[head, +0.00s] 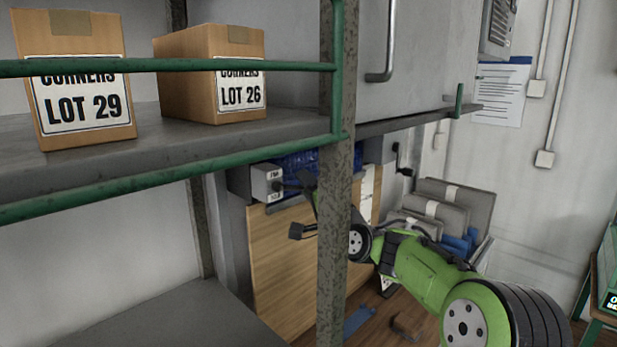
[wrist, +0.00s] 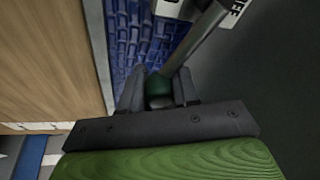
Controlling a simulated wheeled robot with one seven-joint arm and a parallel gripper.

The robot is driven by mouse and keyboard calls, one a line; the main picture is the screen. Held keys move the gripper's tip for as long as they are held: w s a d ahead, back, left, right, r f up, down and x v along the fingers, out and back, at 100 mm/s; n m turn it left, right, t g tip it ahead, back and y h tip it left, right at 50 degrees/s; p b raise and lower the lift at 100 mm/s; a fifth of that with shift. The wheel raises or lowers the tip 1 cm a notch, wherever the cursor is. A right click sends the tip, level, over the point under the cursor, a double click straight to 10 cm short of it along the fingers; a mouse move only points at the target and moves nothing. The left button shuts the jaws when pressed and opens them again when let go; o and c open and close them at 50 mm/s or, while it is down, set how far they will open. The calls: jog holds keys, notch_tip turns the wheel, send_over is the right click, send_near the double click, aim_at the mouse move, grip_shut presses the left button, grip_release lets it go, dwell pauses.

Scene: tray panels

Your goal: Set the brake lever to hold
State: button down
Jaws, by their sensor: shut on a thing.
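The brake lever shows in the wrist view as a grey shaft (wrist: 197,40) with a dark green knob (wrist: 158,84) at its near end. My gripper (wrist: 158,90) has one dark finger on each side of the knob and is shut on it. The shaft slants up and right, passing between a white label (wrist: 169,8) and a second lettered white label (wrist: 234,12); neither reads fully. In the head view, my gripper is beside a small white labelled box (head: 267,186) under the shelf, partly hidden by the post. The lever is hard to make out there.
A speckled metal post (head: 336,200) stands in front of my arm. A shelf with green rails (head: 170,178) holds two cartons, LOT 29 (head: 75,50) and LOT 26 (head: 190,88). A wooden panel (head: 275,265) stands below the box. Grey padded items (head: 455,200) lie behind my arm.

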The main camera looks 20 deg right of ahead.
jog(key=shift+s+a+f+m+g+h+p, duration=0.1)
jog(key=shift+a+f+m+g+h+p, duration=0.15)
jog(key=shift+f+m, duration=0.4)
jog(key=shift+a+f+m+g+h+p, duration=0.15)
jog(key=shift+f+m+p, duration=0.15)
jog(key=shift+m, duration=0.65)
jog(key=shift+f, duration=0.1)
jog(key=c, duration=0.9)
grip_release()
jog(key=shift+o, duration=0.2)
jog(key=s+b, duration=0.2)
jog(key=s, duration=0.5)
jog(key=shift+s+d+f, duration=0.2)
jog(key=shift+d+f, duration=0.1)
jog(key=shift+f, duration=0.1)
